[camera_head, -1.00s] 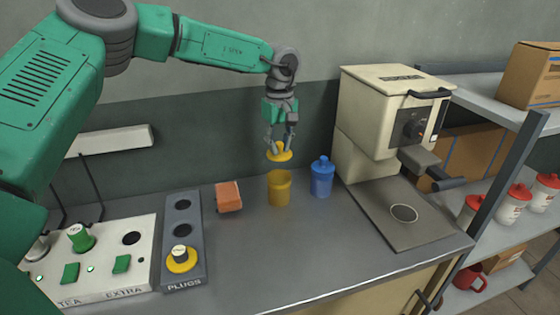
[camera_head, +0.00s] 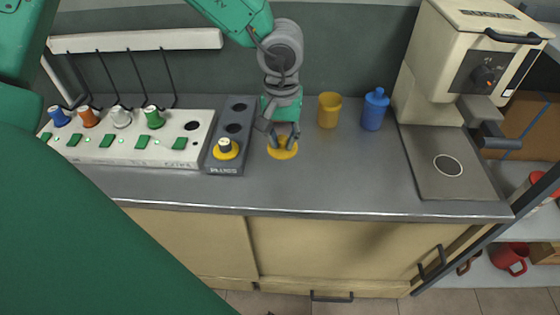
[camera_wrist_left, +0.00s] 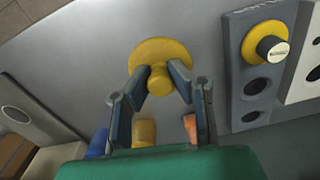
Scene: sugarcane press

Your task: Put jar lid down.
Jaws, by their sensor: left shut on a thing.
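The yellow jar lid (camera_head: 282,152) is a round disc with a knob, low at the counter to the right of the plugs block. My left gripper (camera_head: 283,138) points down and is shut on the lid's knob. In the left wrist view the knob of the lid (camera_wrist_left: 160,78) sits between the fingers (camera_wrist_left: 161,84). I cannot tell whether the lid touches the counter. The yellow jar (camera_head: 329,110) stands open-topped behind and to the right of the lid, apart from it. My right gripper is not in view.
A blue lidded jar (camera_head: 374,109) stands right of the yellow jar, beside the cream press (camera_head: 467,65). The plugs block (camera_head: 234,132) with a yellow-based plug is close left of the gripper. An orange block (camera_wrist_left: 190,127) shows in the wrist view. The counter front (camera_head: 330,185) is clear.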

